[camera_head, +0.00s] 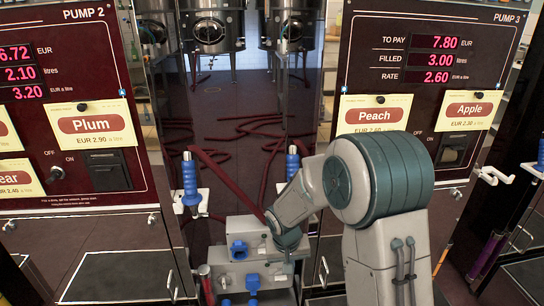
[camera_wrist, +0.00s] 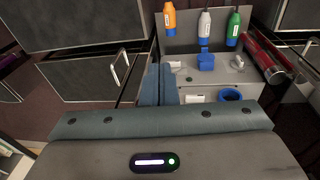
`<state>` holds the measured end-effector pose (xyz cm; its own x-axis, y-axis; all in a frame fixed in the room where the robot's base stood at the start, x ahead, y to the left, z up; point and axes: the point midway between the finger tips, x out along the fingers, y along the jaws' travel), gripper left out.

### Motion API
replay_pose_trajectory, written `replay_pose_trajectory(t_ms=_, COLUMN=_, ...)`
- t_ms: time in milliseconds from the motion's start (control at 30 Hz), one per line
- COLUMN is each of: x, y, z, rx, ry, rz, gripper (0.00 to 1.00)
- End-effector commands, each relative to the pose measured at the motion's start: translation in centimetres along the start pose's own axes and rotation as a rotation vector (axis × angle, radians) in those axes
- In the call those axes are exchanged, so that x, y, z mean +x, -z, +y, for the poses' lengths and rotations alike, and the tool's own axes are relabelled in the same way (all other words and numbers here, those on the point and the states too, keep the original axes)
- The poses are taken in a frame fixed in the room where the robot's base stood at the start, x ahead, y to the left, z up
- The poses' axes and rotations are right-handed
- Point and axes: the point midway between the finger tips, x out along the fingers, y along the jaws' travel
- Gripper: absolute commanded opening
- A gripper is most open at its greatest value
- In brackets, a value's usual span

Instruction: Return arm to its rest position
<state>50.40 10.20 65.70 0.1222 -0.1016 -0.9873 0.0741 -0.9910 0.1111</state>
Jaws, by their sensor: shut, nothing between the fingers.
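My arm (camera_head: 382,180) is bent in front of the lower left of the Pump 3 panel (camera_head: 430,60). Its wrist (camera_head: 287,238) hangs beside a grey box with blue fittings (camera_head: 240,250). My gripper (camera_wrist: 159,84) shows in the wrist view with its two blue-grey fingers together and nothing between them. The fingers point toward the gap between a dark cabinet front and a grey unit with blue fittings (camera_wrist: 222,77). In the head view the fingers cannot be made out.
Pump 2 (camera_head: 70,100) stands at left. Blue nozzles hang at the left (camera_head: 190,180) and near my arm (camera_head: 292,162). Orange (camera_wrist: 170,18), white (camera_wrist: 204,24) and green (camera_wrist: 234,26) labelled pieces are in the wrist view. Dark red hoses (camera_head: 230,180) run behind.

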Motion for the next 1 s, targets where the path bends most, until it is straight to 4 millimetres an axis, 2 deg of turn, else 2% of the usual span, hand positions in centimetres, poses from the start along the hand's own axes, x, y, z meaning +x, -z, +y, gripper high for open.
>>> replay_pose_trajectory(t_ms=33, x=-4.2, y=-0.2, z=1.5, rx=0.011, ry=-0.005, rz=0.014, gripper=0.00)
replay_pose_trajectory(t_ms=200, x=-12.8, y=-2.5, z=5.1, rx=0.036, ry=-0.012, rz=0.034, gripper=0.00)
replay_pose_trajectory(t_ms=400, x=-21.9, y=-6.2, z=8.6, rx=0.068, ry=-0.002, rz=0.057, gripper=0.00)
replay_pose_trajectory(t_ms=600, x=-29.8, y=-10.7, z=11.1, rx=0.095, ry=0.025, rz=0.084, gripper=0.00)
replay_pose_trajectory(t_ms=700, x=-32.9, y=-13.0, z=11.8, rx=0.104, ry=0.045, rz=0.098, gripper=0.00)
replay_pose_trajectory(t_ms=800, x=-35.3, y=-14.9, z=12.3, rx=0.110, ry=0.065, rz=0.112, gripper=0.00)
replay_pose_trajectory(t_ms=1000, x=-37.3, y=-17.1, z=12.5, rx=0.113, ry=0.091, rz=0.127, gripper=0.00)
